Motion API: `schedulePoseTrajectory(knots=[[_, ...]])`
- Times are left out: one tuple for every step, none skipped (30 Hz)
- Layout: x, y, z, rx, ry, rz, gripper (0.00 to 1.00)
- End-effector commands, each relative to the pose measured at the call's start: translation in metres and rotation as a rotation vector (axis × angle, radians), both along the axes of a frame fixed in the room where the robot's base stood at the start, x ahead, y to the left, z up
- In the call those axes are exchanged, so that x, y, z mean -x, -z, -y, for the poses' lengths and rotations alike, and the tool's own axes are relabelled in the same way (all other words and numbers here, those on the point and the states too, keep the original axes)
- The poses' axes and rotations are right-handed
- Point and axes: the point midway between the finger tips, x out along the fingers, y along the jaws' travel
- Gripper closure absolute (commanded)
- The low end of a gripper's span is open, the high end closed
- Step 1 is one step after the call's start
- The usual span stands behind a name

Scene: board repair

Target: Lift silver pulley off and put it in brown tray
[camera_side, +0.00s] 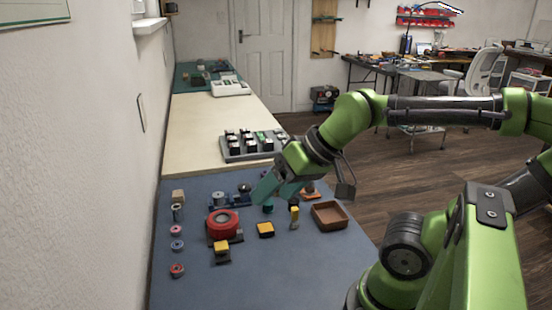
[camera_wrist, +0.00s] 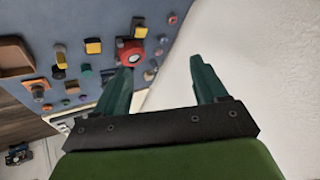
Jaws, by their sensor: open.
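A silver cylinder (camera_side: 218,197), which looks like the silver pulley, sits on a blue base behind the red round part on the blue mat. I cannot pick it out surely in the wrist view. The brown tray (camera_side: 330,215) lies on the mat's right side and looks empty; it also shows at the left of the wrist view (camera_wrist: 14,57). My gripper (camera_side: 264,190) is above the mat, between the silver cylinder and the tray. Its green fingers (camera_wrist: 160,68) are apart in the wrist view, with nothing between them.
The red round part (camera_side: 222,224), a yellow block (camera_side: 266,230) and small spools (camera_side: 176,246) stand around on the mat. A grey rack of black and white pieces (camera_side: 250,145) is behind. A white wall (camera_side: 80,180) borders the bench at left. The mat's front is clear.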

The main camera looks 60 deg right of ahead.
Motion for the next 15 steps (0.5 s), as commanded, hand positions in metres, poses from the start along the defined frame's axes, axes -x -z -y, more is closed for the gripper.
schedulePoseTrajectory(knots=[[0.000, 0.000, 0.000, 0.000, 0.000, 0.000, 0.28], [0.000, 0.000, 0.000, 0.000, 0.000, 0.000, 0.30], [0.000, 0.000, 0.000, 0.000, 0.000, 0.000, 0.30], [0.000, 0.000, 0.000, 0.000, 0.000, 0.000, 0.30], [0.000, 0.000, 0.000, 0.000, 0.000, 0.000, 0.30], [0.000, 0.000, 0.000, 0.000, 0.000, 0.000, 0.30], [0.000, 0.000, 0.000, 0.000, 0.000, 0.000, 0.30], [0.000, 0.000, 0.000, -0.001, 0.001, 0.000, 0.30], [0.000, 0.001, 0.001, 0.000, 0.006, -0.003, 0.30], [-0.001, 0.003, 0.003, 0.000, 0.011, -0.012, 0.30], [-0.002, 0.006, 0.004, -0.001, 0.017, -0.025, 0.30], [-0.004, 0.011, 0.007, -0.003, 0.028, -0.049, 0.30], [-0.008, 0.014, 0.010, -0.004, 0.040, -0.066, 0.30], [-0.013, 0.015, 0.013, -0.009, 0.053, -0.083, 0.30], [-0.021, 0.017, 0.019, -0.016, 0.075, -0.108, 0.30]])
